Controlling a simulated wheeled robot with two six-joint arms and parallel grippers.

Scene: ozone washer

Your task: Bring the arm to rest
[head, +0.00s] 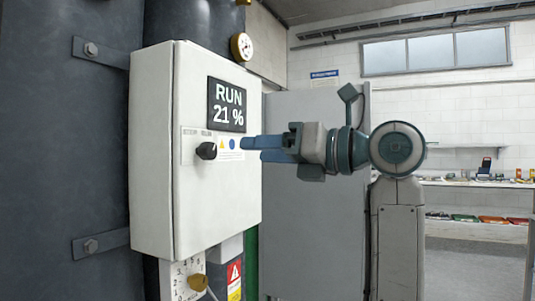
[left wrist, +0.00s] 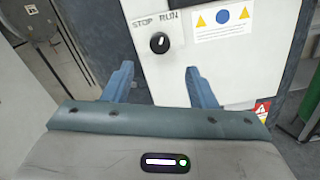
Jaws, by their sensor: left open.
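A white control box (head: 150,160) has a black screen (head: 227,104) that reads "RUN 21 %". Below the screen is a black knob (head: 206,150) on a labelled plate; its white mark points to the right. In the left wrist view the knob (left wrist: 159,43) sits under the words STOP and RUN. My left gripper (head: 243,142) points left at the box, its tips to the right of the knob. In the left wrist view its two blue fingers (left wrist: 158,72) stand apart with nothing between them, clear of the knob. My right gripper is out of view.
A dark tank (head: 60,150) with bolted brackets stands on the left. A gauge (head: 241,46) is above the box, and a brass-coloured knob (head: 197,282) on a dial is below it. A grey panel (head: 315,230) stands behind my arm. Shelves (head: 470,183) with small items are far right.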

